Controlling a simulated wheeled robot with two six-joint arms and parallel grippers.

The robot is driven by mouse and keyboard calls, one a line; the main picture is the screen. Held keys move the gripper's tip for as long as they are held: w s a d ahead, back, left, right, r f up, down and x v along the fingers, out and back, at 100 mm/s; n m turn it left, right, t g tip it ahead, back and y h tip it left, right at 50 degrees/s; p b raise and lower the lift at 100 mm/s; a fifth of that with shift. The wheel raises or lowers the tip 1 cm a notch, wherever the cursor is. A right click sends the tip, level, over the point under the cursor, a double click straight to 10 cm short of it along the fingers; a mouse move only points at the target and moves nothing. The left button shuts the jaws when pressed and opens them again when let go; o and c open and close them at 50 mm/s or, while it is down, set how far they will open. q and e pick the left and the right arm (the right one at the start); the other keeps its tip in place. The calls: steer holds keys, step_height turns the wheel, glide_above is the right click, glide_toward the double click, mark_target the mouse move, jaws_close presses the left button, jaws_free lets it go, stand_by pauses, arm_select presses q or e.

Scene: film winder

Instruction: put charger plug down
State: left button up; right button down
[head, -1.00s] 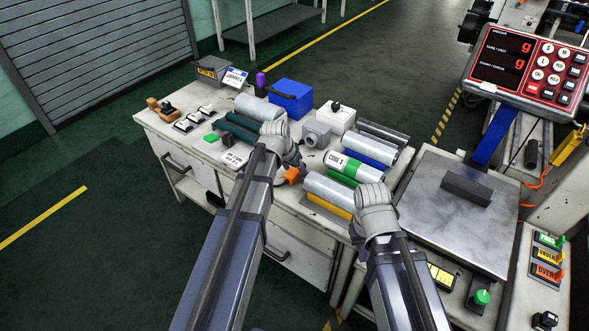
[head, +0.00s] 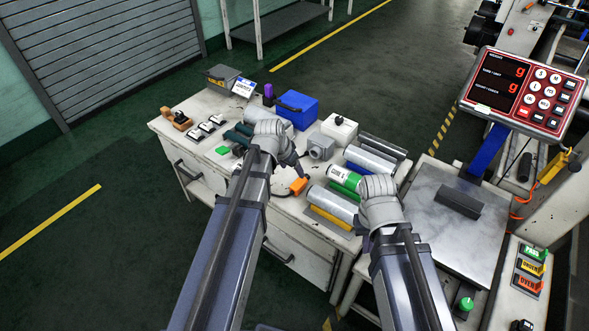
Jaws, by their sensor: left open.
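A small orange piece (head: 298,186), which may be the charger plug, rests on the white bench (head: 281,208) near its front edge. Its details are too small to tell. My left gripper (head: 301,174) is just above and behind it in the picture; its jaws are open, and I cannot tell whether they touch the piece. My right gripper (head: 379,196) is over the right end of the bench, beside the film rolls. Its fingers are hidden behind its own wrist, so its jaws cannot be read.
Film rolls (head: 331,203) lie right of the orange piece. A grey device (head: 321,147), a white box (head: 339,128) and a blue box (head: 297,108) stand behind. A scale plate (head: 440,235) with a red display unit (head: 523,93) is at right.

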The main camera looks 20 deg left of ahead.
arm_select(q)
steer(key=s+d+g+y, duration=0.1)
steer(key=s+d+g, duration=0.1)
steer(key=s+d, duration=0.5)
steer(key=s+d+f+g+y, duration=0.1)
steer(key=s+d+g+y, duration=0.1)
steer(key=s+d, duration=0.5)
steer(key=s, duration=0.5)
steer(key=shift+s+d+f+g, duration=0.2)
steer(key=shift+d+f+g, duration=0.05)
steer(key=shift+f+g, duration=0.05)
step_height(320, 180, up, 13)
steer(key=p, duration=1.3)
steer(key=shift+r, duration=0.15)
